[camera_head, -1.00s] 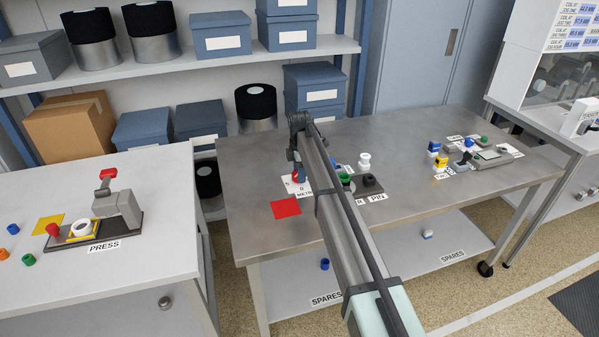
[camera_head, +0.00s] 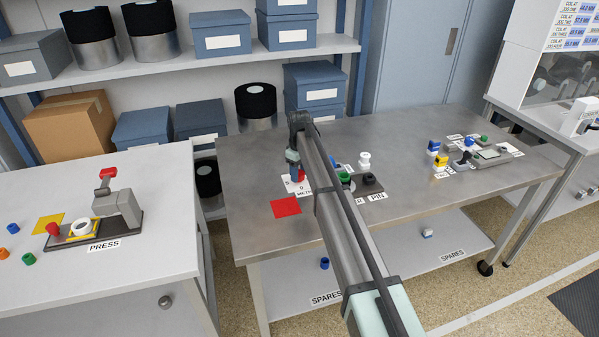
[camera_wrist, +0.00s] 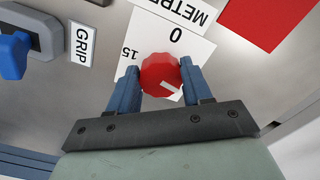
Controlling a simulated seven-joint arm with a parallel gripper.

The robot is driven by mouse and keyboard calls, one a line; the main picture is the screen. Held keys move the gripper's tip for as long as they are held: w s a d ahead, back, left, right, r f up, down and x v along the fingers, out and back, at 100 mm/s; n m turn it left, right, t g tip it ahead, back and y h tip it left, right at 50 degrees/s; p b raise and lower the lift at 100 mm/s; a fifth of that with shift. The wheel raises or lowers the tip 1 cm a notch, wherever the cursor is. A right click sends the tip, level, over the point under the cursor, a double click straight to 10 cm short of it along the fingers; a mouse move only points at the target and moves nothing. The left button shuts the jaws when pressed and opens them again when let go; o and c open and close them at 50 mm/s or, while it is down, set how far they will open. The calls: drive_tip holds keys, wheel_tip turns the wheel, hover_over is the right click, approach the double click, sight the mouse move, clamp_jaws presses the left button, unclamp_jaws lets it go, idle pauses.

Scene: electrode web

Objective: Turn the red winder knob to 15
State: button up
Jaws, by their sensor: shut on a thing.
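The red winder knob (camera_wrist: 157,71) sits on a white dial card (camera_wrist: 189,56) in the wrist view. A white mark on the knob points to the lower right of that picture. The card shows 15 left of the knob and 0 above it. My gripper (camera_wrist: 163,74) has its two blue fingers on either side of the knob, shut on it. In the head view my gripper (camera_head: 296,167) is over the dial card (camera_head: 290,188) on the metal table, and the red knob (camera_head: 299,175) is partly hidden by the fingers.
A red square (camera_head: 286,208) lies in front of the card. A GRIP label (camera_wrist: 81,44) and a blue part (camera_wrist: 13,55) are left in the wrist view. A white part (camera_head: 364,160) and a dark peg (camera_head: 369,180) stand right of my arm.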

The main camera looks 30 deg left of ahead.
drive_tip(key=m, duration=0.4)
drive_tip(key=shift+s+m, duration=0.1)
drive_tip(key=shift+m, duration=0.2)
drive_tip(key=m, duration=0.4)
drive_tip(key=shift+a+m, duration=0.15)
drive_tip(key=shift+m, duration=0.15)
drive_tip(key=m, duration=0.3)
drive_tip(key=shift+s+a+m, duration=0.1)
drive_tip(key=shift+m, duration=0.2)
drive_tip(key=m, duration=0.4)
drive_tip(key=shift+a+m, duration=0.1)
drive_tip(key=shift+m, duration=0.2)
drive_tip(key=m, duration=0.3)
drive_tip(key=shift+a+m, duration=0.1)
drive_tip(key=shift+m, duration=0.2)
drive_tip(key=m, duration=0.4)
drive_tip(key=shift+m, duration=0.3)
drive_tip(key=m, duration=0.4)
drive_tip(key=shift+w+a, duration=0.1)
drive_tip(key=shift+w, duration=0.1)
drive_tip(key=shift+w+m, duration=0.1)
drive_tip(key=shift+m, duration=1.9)
